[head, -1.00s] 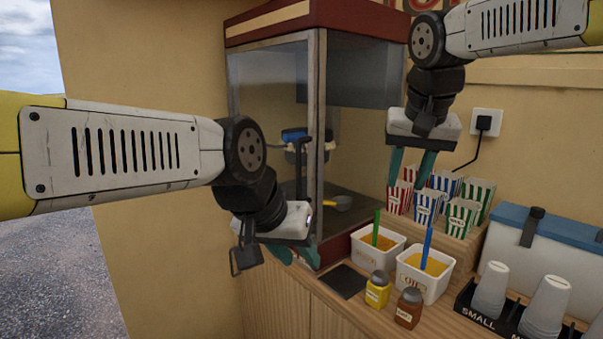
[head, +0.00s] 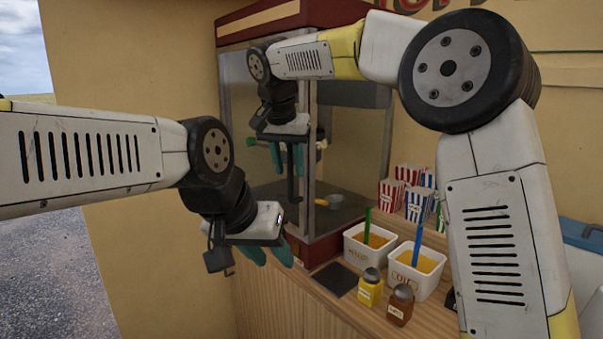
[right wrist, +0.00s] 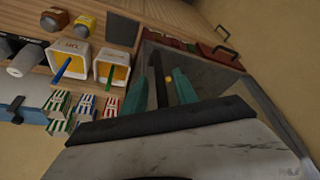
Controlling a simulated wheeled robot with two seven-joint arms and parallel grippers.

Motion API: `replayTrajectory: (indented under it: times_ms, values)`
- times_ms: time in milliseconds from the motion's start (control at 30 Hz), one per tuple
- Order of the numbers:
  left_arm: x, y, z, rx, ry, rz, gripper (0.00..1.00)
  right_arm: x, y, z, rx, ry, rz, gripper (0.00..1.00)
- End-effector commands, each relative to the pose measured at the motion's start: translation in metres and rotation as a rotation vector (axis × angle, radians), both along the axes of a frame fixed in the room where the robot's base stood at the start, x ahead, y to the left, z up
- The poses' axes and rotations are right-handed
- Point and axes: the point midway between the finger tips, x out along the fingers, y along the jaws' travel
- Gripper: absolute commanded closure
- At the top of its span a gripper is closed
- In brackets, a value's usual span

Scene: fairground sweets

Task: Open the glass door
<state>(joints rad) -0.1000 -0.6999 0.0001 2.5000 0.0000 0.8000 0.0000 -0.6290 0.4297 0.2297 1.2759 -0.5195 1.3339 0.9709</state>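The glass door (head: 236,110) is the front pane of the red-topped popcorn cabinet in the head view and looks shut. Its black upright handle (head: 291,184) is on the door's right side. My right gripper (head: 287,166) is in front of the door at the handle, fingers apart. In the right wrist view the handle (right wrist: 157,72) shows between the two teal fingers (right wrist: 163,92), with no clear contact. My arm hides part of the door. My left gripper (head: 268,256) is open and empty, lower left, in front of the counter.
On the counter right of the cabinet stand two white tubs (head: 417,268), a yellow-labelled jar (head: 370,288) and a brown jar (head: 401,304). Striped popcorn boxes (head: 391,194) stand behind. A scoop (head: 334,201) lies inside the cabinet. The left side is free.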

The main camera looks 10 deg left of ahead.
Motion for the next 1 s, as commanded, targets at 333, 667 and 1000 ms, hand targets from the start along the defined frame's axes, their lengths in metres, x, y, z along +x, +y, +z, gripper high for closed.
replayTrajectory:
  times_ms: [333, 667, 1000]
  values:
    - [0.0, 0.0, 0.0, 0.0, 0.0, 0.0, 0.64, 0.009, -0.001, -0.023, 0.0, -0.001, 0.0, 0.65]
    - [0.0, 0.0, 0.0, 0.0, 0.0, 0.0, 0.64, 0.009, -0.001, -0.022, 0.0, -0.001, 0.0, 0.96]
    - [0.0, 0.0, 0.0, 0.0, 0.0, 0.0, 0.64, 0.009, -0.001, -0.022, 0.001, -0.001, 0.0, 1.0]
